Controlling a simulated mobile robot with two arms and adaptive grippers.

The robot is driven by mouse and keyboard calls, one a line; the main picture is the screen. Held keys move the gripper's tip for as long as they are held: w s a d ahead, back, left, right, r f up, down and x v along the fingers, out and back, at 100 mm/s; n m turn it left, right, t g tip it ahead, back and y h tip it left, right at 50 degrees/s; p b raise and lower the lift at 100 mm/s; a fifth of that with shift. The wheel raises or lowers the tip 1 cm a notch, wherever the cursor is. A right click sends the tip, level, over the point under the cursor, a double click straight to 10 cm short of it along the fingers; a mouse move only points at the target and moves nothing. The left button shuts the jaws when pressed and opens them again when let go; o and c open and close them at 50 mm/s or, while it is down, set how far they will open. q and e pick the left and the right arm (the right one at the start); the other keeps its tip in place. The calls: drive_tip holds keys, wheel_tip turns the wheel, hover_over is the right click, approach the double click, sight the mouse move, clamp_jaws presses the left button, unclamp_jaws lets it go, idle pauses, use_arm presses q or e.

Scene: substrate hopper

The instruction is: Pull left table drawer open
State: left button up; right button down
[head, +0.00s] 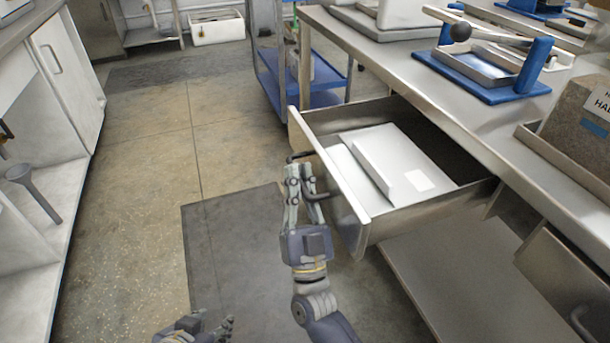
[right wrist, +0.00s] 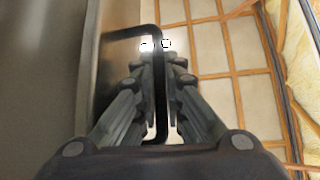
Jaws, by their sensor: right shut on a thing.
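The left table drawer (head: 345,205) is pulled well out from under the steel table (head: 375,62). White flat items (head: 395,165) lie inside it. Its dark bar handle (head: 297,156) is on the front panel, and the handle also shows in the right wrist view (right wrist: 159,85). My right gripper (head: 302,175) is at the handle, and in the right wrist view its fingers (right wrist: 160,90) close around the bar from both sides. My left gripper (head: 215,326) is low at the bottom edge, away from the drawer; its finger gap is unclear.
A second drawer (head: 565,275) is at the right. A blue-based press (head: 480,75) and a brown labelled block (head: 580,115) stand on the table. A blue cart (head: 325,75) is behind the drawer. A dark mat (head: 230,240) lies on open floor; a white cabinet (head: 65,65) is left.

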drive_tip(key=shift+f, duration=0.15)
drive_tip(key=c, duration=2)
unclamp_jaws()
drive_tip(key=shift+o, duration=0.2)
drive_tip(key=v, duration=1.2)
